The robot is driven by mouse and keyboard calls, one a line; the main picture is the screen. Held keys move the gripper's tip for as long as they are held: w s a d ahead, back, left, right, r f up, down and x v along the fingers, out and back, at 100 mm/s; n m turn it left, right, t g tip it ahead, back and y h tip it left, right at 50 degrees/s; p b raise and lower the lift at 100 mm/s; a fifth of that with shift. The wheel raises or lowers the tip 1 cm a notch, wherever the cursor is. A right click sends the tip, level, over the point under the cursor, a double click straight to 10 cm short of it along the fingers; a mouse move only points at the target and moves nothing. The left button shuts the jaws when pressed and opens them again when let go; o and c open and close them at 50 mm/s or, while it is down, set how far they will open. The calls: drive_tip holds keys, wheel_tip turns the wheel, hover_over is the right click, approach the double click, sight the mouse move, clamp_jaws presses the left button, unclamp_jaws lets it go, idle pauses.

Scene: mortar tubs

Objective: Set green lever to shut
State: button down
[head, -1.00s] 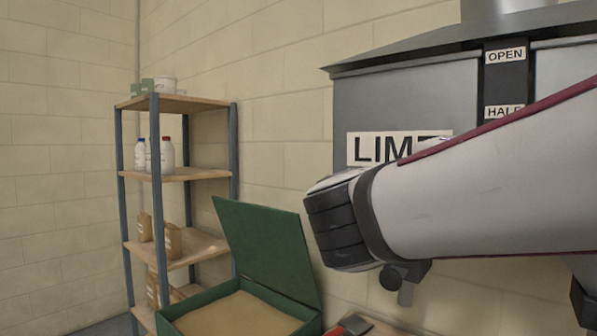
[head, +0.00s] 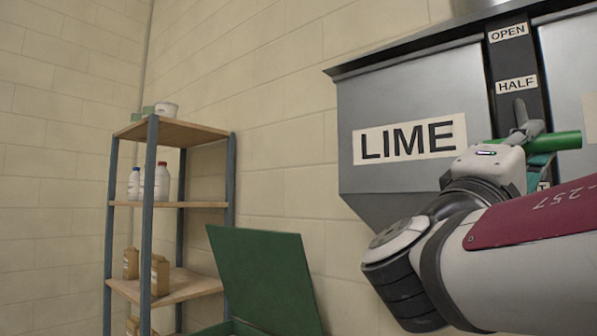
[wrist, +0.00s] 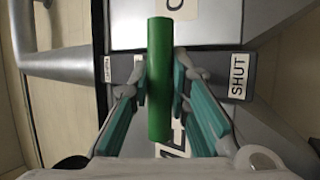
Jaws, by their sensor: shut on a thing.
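The green lever (head: 560,141) is a round bar sticking out from a dark vertical strip (head: 516,62) on the grey LIME hopper (head: 360,106). It sits below the HALF label (head: 516,85), with the OPEN label (head: 508,33) higher up. My gripper (head: 528,143) is shut on the lever. In the wrist view the green bar (wrist: 159,75) lies between the teal-padded fingers. There the SHUT label (wrist: 238,75) is to the right of the bar, apart from it. In the head view my gripper and arm hide most of the strip's lower part.
A shelf unit (head: 175,131) with bottles and boxes stands at the left against the block wall. A green bin with a raised lid (head: 262,280) stands below, left of my arm. A grey pipe (wrist: 60,68) runs along the upper left in the wrist view.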

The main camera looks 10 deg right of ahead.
drive_tip(key=shift+w+f, duration=0.1)
drive_tip(key=shift+f, duration=0.05)
idle(0.4)
drive_tip(key=c, duration=1.5)
unclamp_jaws()
drive_tip(key=shift+d+h, duration=0.1)
drive_tip(key=shift+h, duration=0.2)
drive_tip(key=v, duration=1.2)
